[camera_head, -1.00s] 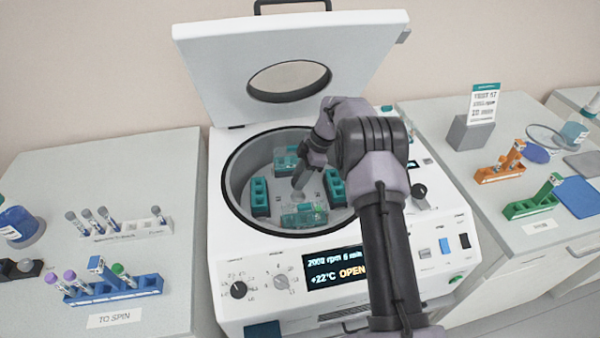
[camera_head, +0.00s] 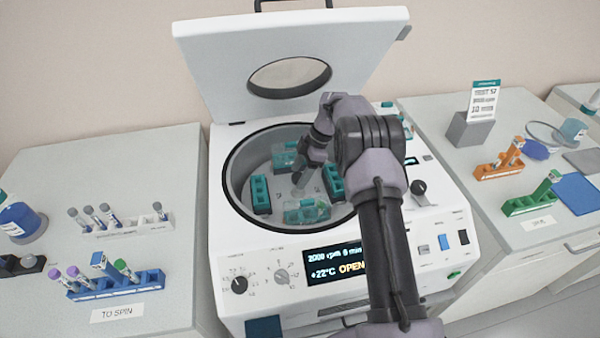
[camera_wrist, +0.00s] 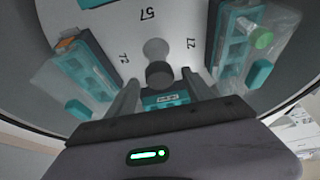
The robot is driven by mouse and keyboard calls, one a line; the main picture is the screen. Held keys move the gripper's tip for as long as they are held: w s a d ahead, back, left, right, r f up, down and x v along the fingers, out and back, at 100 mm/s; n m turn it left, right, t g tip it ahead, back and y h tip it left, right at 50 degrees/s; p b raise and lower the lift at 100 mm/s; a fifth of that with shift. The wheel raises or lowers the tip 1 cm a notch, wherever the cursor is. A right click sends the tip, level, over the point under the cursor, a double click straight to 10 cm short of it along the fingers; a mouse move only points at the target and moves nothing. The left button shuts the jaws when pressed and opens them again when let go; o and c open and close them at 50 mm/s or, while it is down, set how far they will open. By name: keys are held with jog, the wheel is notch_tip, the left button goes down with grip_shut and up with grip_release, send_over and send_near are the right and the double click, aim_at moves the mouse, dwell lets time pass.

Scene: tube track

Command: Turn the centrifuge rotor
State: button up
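The centrifuge (camera_head: 232,250) stands with its lid (camera_head: 345,70) up and its display reading OPEN. Its grey rotor (camera_head: 283,188) carries teal buckets, including a left bucket (camera_head: 260,194), a front bucket (camera_head: 306,210) and a right bucket (camera_head: 334,183). In the wrist view, the rotor plate (camera_wrist: 122,34) shows printed numbers and a round dark hub (camera_wrist: 159,74). A right-hand bucket (camera_wrist: 233,50) there holds a green-capped tube. My gripper (camera_wrist: 160,92) is inside the bowl with its fingers apart. A teal bucket (camera_wrist: 165,101) shows between the fingers; I cannot tell whether they touch it.
The bowl rim (camera_head: 228,190) surrounds the rotor and my arm crosses its right side. On the left bench are a blue rack (camera_head: 120,286) with tubes and a white rack (camera_head: 130,226). On the right are an orange rack (camera_head: 498,169) and a green rack (camera_head: 530,203).

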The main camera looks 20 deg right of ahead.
jog(key=p+v, duration=0.2)
jog(key=v, duration=0.5)
jog(key=shift+r, duration=0.3)
